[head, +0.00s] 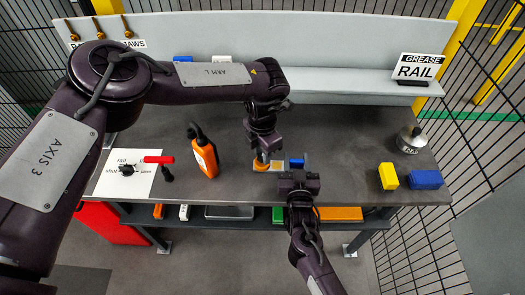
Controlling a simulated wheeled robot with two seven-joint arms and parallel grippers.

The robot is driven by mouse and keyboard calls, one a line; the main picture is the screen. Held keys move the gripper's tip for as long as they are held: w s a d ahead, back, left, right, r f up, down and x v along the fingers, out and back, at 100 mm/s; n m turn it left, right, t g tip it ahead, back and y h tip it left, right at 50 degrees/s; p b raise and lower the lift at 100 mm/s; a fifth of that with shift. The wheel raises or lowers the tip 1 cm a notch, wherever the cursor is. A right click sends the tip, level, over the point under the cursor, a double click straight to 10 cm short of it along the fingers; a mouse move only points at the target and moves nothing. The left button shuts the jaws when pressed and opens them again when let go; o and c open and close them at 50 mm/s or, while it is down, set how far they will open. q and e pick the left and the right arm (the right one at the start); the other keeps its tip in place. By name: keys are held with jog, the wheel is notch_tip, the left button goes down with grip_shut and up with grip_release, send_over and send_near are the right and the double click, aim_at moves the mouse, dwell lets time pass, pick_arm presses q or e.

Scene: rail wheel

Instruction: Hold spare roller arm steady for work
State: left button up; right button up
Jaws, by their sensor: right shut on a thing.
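A small piece with a blue end (297,161), which I take to be the spare roller arm, is at the middle of the grey bench's front part. It is mostly hidden by my grippers. My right gripper (298,178) comes up from the bottom and is shut on it from the near side. My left gripper (264,153) points down just left of it, over an orange and pale piece (262,166). Whether the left fingers touch that piece or are open is too small to tell.
An orange bottle with a black top (206,160) and a red-handled tool (160,161) by a white sheet (124,175) are at left. Yellow (388,176) and blue (426,180) blocks and a round metal weight (411,140) are at right. The bench (340,150) between is clear.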

pick_arm(q)
jog(key=o, duration=0.4)
jog(key=shift+o, duration=0.2)
notch_tip(320, 180, up, 12)
dwell(0.5)
pick_arm(e)
jog(key=o, duration=1.2)
